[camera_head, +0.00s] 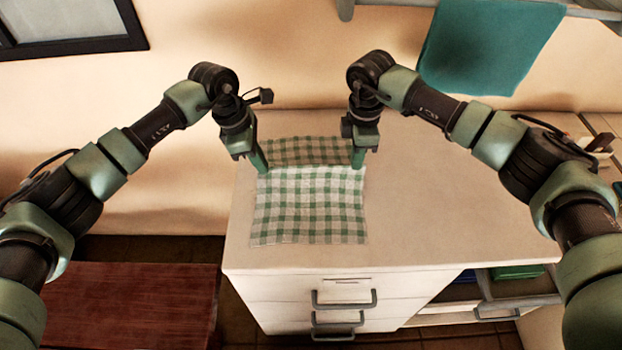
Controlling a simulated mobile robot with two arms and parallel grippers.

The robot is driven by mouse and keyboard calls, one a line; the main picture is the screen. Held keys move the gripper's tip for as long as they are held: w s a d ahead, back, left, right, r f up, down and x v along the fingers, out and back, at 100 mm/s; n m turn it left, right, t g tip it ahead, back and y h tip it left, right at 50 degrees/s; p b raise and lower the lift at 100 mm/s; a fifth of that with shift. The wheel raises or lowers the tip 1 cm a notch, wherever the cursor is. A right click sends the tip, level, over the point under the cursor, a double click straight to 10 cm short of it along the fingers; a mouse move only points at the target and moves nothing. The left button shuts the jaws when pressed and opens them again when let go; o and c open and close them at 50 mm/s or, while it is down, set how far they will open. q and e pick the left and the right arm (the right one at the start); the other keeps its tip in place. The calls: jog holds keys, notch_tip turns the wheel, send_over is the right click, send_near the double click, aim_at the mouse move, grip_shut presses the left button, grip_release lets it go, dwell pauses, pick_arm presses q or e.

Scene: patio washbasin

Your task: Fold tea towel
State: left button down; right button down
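The tea towel (310,215) is green-and-white checked and sits on the pale counter top. Its near part is bright. A darker, shaded part shows behind a crosswise edge or crease that runs between my two grippers. My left gripper (262,167) points down at the left end of that edge, and its fingers look shut on the cloth. My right gripper (358,160) points down at the right end and also looks shut on the cloth. The fingertips are small, and how much cloth lies between them is hidden.
The counter (430,215) is clear to the right of the towel. Drawers with grey handles (344,300) are below its front edge. A teal towel (490,45) hangs at the back right. A reddish wooden surface (130,305) is lower left. Small items (598,143) stand at far right.

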pick_arm(q)
notch_tip(320, 180, up, 18)
jog(key=d+y+p, duration=0.1)
jog(key=y+p, duration=0.1)
jog(key=p, duration=1.2)
jog(key=shift+y+p, duration=0.35)
jog(key=shift+y, duration=0.05)
jog(key=shift+w+d+f, duration=0.1)
jog(key=shift+w+f, duration=0.05)
jog(key=shift+w, duration=0.05)
